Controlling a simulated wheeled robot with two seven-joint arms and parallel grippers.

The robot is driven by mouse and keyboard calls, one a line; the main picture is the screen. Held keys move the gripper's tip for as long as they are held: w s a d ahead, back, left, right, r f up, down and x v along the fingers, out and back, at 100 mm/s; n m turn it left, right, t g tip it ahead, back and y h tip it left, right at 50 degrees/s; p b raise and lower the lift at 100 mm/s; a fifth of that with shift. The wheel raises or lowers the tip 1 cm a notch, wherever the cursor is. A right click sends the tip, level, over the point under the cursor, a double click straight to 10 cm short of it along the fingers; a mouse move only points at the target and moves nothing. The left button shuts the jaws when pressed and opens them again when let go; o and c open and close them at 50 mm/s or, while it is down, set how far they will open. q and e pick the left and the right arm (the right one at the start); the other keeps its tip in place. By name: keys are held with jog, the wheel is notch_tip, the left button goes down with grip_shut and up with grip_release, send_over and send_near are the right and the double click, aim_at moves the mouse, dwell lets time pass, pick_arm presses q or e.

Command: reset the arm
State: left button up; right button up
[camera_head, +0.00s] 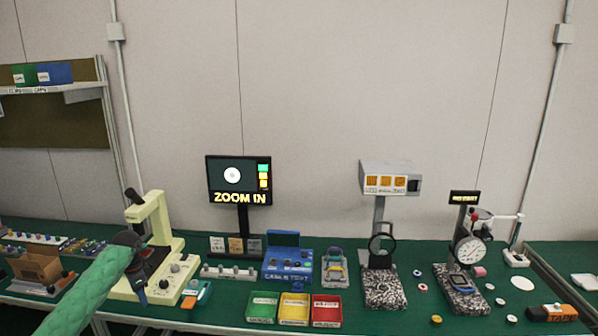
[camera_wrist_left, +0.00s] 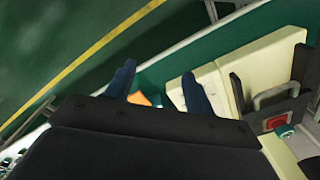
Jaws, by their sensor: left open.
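My left arm, in a green sleeve, comes in from the lower left in the head view. My left gripper (camera_head: 140,286) is at the left front of a cream machine (camera_head: 157,212) with an upright column, and partly covers its base. In the left wrist view my left gripper (camera_wrist_left: 158,92) shows two dark blue fingers spread apart with nothing between them. The cream machine (camera_wrist_left: 272,62) is just right of the fingers there. I cannot tell whether the gripper touches it. My right gripper is in neither view.
A monitor (camera_head: 238,180) reading "ZOOM IN" stands behind. Green, yellow and red bins (camera_head: 294,310) lie at the front of the green table. A blue box (camera_head: 288,264), a magnifier stand (camera_head: 382,252) and a dial gauge (camera_head: 468,250) stand to the right. Small parts lie around the gauge.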

pick_arm(q)
jog(key=s+d+f+n, duration=0.1)
jog(key=s+d+f, duration=0.15)
jog(key=f, duration=0.55)
jog(key=s+d+f, duration=0.2)
jog(key=d+f, duration=0.1)
jog(key=f, duration=0.4)
jog(key=s+d+f+n, duration=0.1)
jog(key=s+d+f, duration=0.2)
jog(key=f, duration=0.5)
jog(key=s+d+f+n, duration=0.1)
jog(key=s+d+f, duration=0.4)
jog(key=s+f, duration=0.3)
jog(key=s+d+f, duration=0.4)
jog(key=s+f, duration=0.2)
jog(key=f, duration=0.3)
jog(key=s+d+f+n, duration=0.1)
jog(key=s+d+f, duration=0.4)
jog(key=s, duration=0.7)
jog(key=s+d+f+n+t, duration=0.1)
jog(key=s+d+f, duration=0.4)
jog(key=s, duration=0.7)
jog(key=s+d+f+n, duration=0.2)
jog(key=s+d+f, duration=0.3)
jog(key=s, duration=0.7)
jog(key=shift+f+t+b, duration=0.3)
jog(key=shift+f, duration=1.05)
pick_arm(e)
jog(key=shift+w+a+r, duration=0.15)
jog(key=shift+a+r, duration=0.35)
